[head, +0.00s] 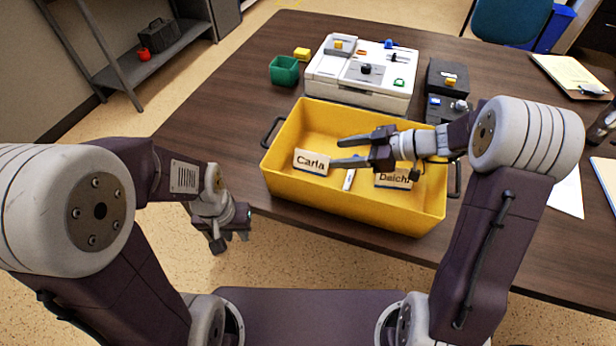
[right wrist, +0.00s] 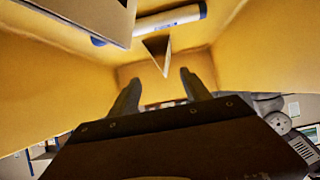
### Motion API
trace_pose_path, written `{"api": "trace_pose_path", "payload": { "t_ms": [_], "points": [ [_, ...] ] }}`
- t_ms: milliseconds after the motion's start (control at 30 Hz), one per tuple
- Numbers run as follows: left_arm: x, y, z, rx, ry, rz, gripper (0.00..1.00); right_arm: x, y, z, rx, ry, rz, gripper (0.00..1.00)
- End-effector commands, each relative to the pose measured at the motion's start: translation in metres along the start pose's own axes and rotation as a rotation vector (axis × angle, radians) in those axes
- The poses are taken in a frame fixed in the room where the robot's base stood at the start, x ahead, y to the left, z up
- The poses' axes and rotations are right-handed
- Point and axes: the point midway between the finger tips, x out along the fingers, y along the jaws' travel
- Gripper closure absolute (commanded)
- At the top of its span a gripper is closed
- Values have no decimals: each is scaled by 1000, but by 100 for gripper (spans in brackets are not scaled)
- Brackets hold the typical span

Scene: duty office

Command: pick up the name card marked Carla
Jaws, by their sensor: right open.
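The name card marked Carla (head: 311,161) is a small tent-shaped card standing in the left part of the yellow bin (head: 275,175). A second card, reading Daichi (head: 394,179), stands to its right, partly behind my right forearm. My right gripper (head: 336,152) reaches in from the right, open and empty, its fingertips just right of the Carla card. In the right wrist view, a tent card seen end-on (right wrist: 157,50), probably Carla's, is just beyond the fingertips. My left gripper (head: 229,240) hangs left of the bin, off the table edge; its jaw opening is unclear.
A white marker (head: 349,179) lies in the bin between the cards. The table left of the bin is clear.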

Motion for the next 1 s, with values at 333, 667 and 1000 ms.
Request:
{"api": "trace_pose_path", "payload": {
  "t_ms": [333, 667, 1000],
  "points": [
    [0, 0, 0, 0, 0, 0, 75, 34, -2, -2, 0, -2, -5, 44],
    [0, 0, 0, 0, 0, 0, 75, 75, -6, -5, 0, -3, -6, 44],
    [0, 0, 0, 0, 0, 0, 75, 90, -5, -6, 1, -3, -1, 44]
  ]
}}
